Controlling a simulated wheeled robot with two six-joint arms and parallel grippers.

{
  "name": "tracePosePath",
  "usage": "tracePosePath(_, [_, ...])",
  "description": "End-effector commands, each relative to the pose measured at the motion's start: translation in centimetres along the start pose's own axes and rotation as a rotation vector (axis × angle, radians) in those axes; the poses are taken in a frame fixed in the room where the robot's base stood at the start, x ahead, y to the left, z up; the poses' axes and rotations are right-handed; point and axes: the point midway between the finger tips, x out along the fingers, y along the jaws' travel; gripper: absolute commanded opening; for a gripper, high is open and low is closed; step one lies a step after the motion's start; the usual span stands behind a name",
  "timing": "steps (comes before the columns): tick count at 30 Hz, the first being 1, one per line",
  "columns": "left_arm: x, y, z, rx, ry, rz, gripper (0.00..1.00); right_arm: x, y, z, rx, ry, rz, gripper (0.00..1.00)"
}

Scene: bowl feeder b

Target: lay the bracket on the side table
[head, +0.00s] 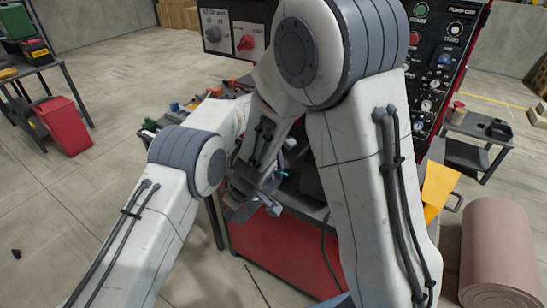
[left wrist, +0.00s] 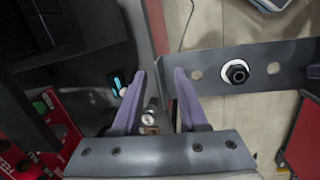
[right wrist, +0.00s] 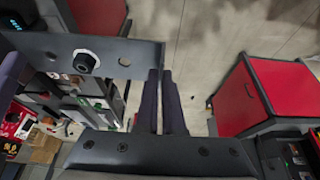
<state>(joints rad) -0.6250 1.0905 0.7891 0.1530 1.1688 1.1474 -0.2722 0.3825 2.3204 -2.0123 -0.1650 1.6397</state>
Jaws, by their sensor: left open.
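The bracket is a grey metal plate with holes and a black nut on a bolt. It crosses the right half of the left wrist view (left wrist: 215,78) and the upper left of the right wrist view (right wrist: 110,50). My right gripper (right wrist: 160,72) has its fingers close together on the bracket's end. My left gripper (left wrist: 160,75) has its fingers apart, with the other end of the bracket near their tips. In the head view the two grippers meet near the middle, largely hidden by my arms. A small dark side table (head: 466,126) stands at the right.
A red-fronted workbench (head: 275,258) is under my arms. A control panel (head: 440,60) stands behind. A pink-brown roll (head: 500,250) is at lower right. A red bin (head: 65,127) and another table (head: 45,65) are at left. Open floor lies at left.

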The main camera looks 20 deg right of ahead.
Motion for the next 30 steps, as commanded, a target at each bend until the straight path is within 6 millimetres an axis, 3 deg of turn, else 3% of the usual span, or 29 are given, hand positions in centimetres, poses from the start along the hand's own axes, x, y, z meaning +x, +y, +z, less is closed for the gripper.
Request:
tracePosePath(12, [0.85, -0.01, 0.03, 0.001, 0.0, 0.0, 0.43, -0.07, 0.06, -0.12, -0.002, 0.003, 0.002, 0.0])
tracePosePath(15, [0.84, -0.01, 0.02, 0.001, 0.0, 0.0, 0.05, -0.07, 0.06, -0.12, -0.002, 0.003, 0.002, 0.0])
tracePosePath(16, [0.84, -0.01, 0.02, 0.0, 0.0, 0.0, 0.0, -0.07, 0.06, -0.12, -0.002, 0.003, 0.002, 0.0])
tracePosePath(30, [0.83, -0.01, -0.02, 0.001, 0.001, 0.0, 0.0, -0.07, 0.07, -0.12, -0.002, 0.003, 0.002, 0.0])
